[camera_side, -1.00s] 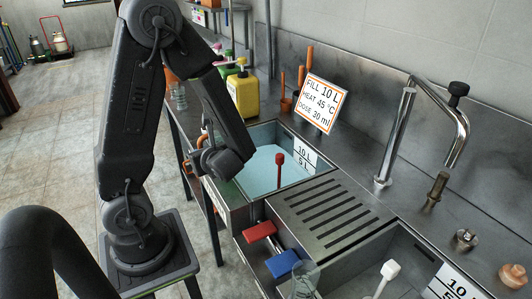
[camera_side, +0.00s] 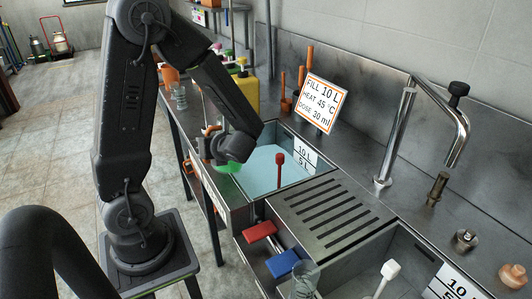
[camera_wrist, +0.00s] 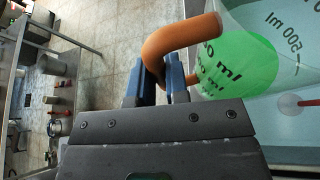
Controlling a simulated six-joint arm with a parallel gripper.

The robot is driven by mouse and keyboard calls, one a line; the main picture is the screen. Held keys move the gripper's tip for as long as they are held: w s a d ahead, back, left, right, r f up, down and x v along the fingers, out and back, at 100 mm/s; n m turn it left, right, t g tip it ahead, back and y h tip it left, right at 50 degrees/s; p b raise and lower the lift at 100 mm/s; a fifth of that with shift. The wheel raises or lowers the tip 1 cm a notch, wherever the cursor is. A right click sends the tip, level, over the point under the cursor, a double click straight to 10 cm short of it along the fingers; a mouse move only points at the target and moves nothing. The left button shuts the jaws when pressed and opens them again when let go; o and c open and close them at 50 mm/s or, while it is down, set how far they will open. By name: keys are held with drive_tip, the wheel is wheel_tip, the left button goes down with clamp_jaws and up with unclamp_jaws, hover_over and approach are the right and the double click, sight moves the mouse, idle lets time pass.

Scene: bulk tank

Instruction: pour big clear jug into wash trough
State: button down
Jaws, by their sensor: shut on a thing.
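My gripper (camera_wrist: 156,84) is shut on the orange handle (camera_wrist: 180,38) of the big clear jug (camera_wrist: 232,22). The jug holds bright green liquid (camera_wrist: 238,66) and has printed ml marks. In the side view my gripper (camera_side: 207,147) is at the near left end of the wash trough (camera_side: 262,168), and the green liquid (camera_side: 229,168) shows below my wrist. The trough holds pale blue water and has a 10 L / 5 L label. My wrist hides most of the jug there. I cannot tell its exact tilt or whether liquid is leaving it.
A slatted drainer (camera_side: 328,213) adjoins the trough, with red (camera_side: 259,231) and blue (camera_side: 283,264) handles in front. A red-topped rod (camera_side: 279,160) stands in the trough. A yellow bottle (camera_side: 246,97) and the sign (camera_side: 318,102) stand behind. A tall tap (camera_side: 398,140) is right.

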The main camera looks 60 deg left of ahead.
sight(221, 123)
drive_tip(key=shift+w+a+r+m+g+h, duration=0.1)
drive_tip(key=shift+w+a+r+m+g, duration=0.1)
drive_tip(key=shift+w+r+m+g, duration=0.35)
drive_tip(key=shift+w+a+r+m+g+h, duration=0.1)
drive_tip(key=shift+w+a+r+m+g, duration=0.15)
drive_tip(key=shift+w+r, duration=0.55)
drive_tip(key=shift+w+a+r+m+g+h, duration=0.1)
drive_tip(key=shift+w+a+r+m+g, duration=0.15)
drive_tip(key=shift+w+r+m, duration=0.45)
drive_tip(key=shift+w+a+r+m+g, duration=0.1)
drive_tip(key=shift+w+r+m+g, duration=0.05)
drive_tip(key=shift+w+m+g, duration=0.25)
drive_tip(key=shift+w+a+r+m+g, duration=0.15)
drive_tip(key=shift+w+m+g, duration=0.1)
drive_tip(key=shift+w, duration=0.25)
drive_tip(key=shift+w+r, duration=0.1)
drive_tip(key=shift+w, duration=0.05)
drive_tip(key=shift+w+m, duration=0.15)
drive_tip(key=shift+m, duration=0.1)
drive_tip(key=shift+w+a+r+m+g, duration=0.15)
drive_tip(key=shift+w+m+g, duration=0.1)
drive_tip(key=shift+w+g, duration=0.15)
drive_tip(key=shift+w+a+r+m+g, duration=0.1)
drive_tip(key=shift+w+m+g, duration=0.2)
drive_tip(key=shift+g, duration=0.1)
drive_tip(key=shift+w+a+f+m, duration=0.1)
drive_tip(key=shift+w+f+m, duration=0.3)
drive_tip(key=shift+w, duration=0.15)
drive_tip(key=shift+w+f+g, duration=0.3)
